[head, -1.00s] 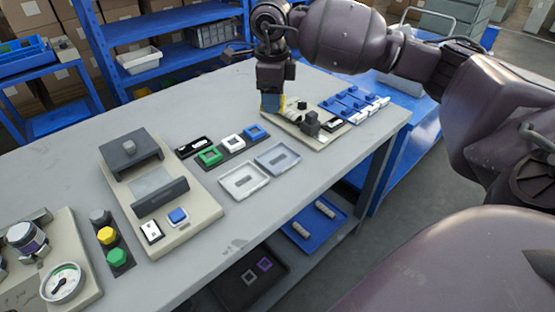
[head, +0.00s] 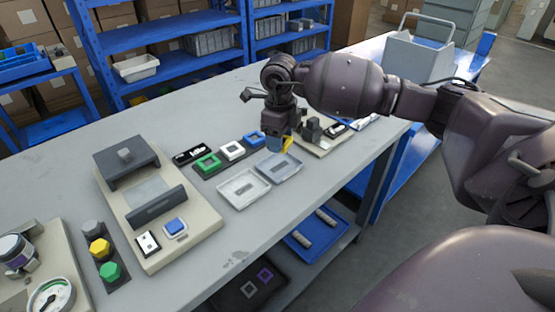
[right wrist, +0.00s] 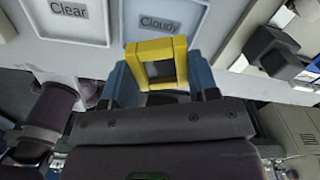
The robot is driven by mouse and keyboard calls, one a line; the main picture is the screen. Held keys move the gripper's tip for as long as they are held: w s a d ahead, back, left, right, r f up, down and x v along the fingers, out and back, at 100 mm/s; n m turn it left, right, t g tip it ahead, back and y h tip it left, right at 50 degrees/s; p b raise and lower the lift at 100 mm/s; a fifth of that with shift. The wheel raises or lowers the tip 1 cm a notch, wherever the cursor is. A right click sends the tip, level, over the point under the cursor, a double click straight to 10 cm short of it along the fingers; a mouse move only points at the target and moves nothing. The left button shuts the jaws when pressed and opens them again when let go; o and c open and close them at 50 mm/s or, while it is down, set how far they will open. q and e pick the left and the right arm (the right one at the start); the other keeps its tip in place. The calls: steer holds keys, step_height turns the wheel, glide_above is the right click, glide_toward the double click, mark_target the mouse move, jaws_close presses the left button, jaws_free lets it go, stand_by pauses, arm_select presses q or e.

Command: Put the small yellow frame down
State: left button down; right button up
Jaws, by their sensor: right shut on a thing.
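My right gripper (head: 282,146) is shut on the small yellow frame (right wrist: 155,63), a square ring with an open middle. Its blue-grey fingers flank the frame in the right wrist view. The frame also shows as a yellow patch in the head view (head: 288,145). It is by the far right edge of the grey tray (head: 291,173), which reads "Cloudy" in the right wrist view (right wrist: 190,25). The gap below it is hard to tell. A paler tray (head: 226,189), marked "Clear" in the right wrist view (right wrist: 103,36), lies to its left. My left gripper is out of view.
A dark strip (head: 212,171) behind the trays bears green, white and blue frames. A beige fixture (head: 325,147) with dark blocks stands close right of my gripper. A larger beige station (head: 205,222) is at left. Bare grey tabletop lies in front of the trays.

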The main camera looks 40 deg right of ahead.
mark_target(279, 167)
steer(key=shift+f, duration=0.85)
step_height(279, 167, down, 5)
steer(key=shift+r+b, duration=0.1)
steer(key=shift+b, duration=0.4)
steer(key=shift+f, duration=0.35)
steer(key=shift+r, duration=0.1)
steer(key=shift+f, duration=0.2)
steer(key=o, duration=0.6)
